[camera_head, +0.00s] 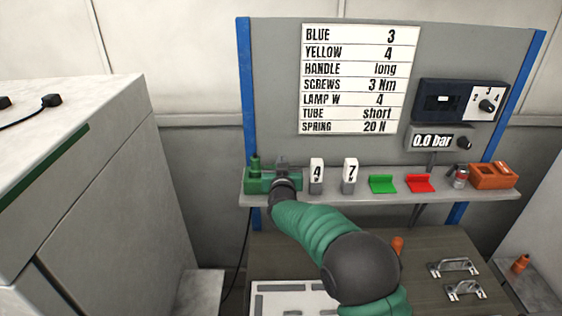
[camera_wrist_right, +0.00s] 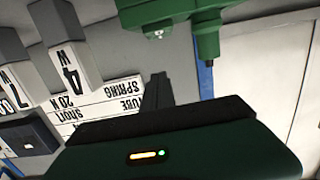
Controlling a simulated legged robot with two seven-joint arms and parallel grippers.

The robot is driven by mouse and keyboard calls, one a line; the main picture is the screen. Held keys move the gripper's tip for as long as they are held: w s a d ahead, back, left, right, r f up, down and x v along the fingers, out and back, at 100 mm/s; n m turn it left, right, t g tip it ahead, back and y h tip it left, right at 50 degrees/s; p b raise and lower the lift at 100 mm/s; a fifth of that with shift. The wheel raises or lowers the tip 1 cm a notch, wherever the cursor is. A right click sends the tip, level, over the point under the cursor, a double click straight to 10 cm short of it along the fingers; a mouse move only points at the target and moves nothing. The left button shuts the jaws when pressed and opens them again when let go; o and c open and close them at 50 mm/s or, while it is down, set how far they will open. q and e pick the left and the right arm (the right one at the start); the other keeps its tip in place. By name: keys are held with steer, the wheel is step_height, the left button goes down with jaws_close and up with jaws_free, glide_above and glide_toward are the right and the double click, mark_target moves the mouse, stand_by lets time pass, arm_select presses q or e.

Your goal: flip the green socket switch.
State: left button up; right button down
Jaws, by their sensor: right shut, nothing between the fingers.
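The green socket unit (camera_head: 258,184) sits at the left end of the shelf, with a small green upright part on its left. My right arm reaches up to it from below, and the right gripper (camera_head: 282,163) is in front of its right part, hiding some of it. In the right wrist view, which is upside down, the green unit (camera_wrist_right: 160,14) is at the top and the closed dark fingers (camera_wrist_right: 157,88) point toward it. The fingers are shut and empty. I cannot tell whether they touch the unit or which way its switch is set. My left gripper is not in view.
Right of the gripper on the shelf (camera_head: 335,200) stand white tags 4 (camera_head: 316,176) and 7 (camera_head: 349,175), then a green tray (camera_head: 382,184), a red tray (camera_head: 420,183) and an orange bin (camera_head: 493,176). A label board (camera_head: 360,78) hangs behind.

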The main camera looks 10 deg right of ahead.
steer(key=p+x, duration=0.1)
steer(key=x, duration=0.3)
steer(key=shift+a+r, duration=0.1)
steer(key=f, duration=0.1)
steer(key=w+f+p, duration=0.1)
steer(key=f, duration=0.1)
steer(key=shift+f, duration=0.6)
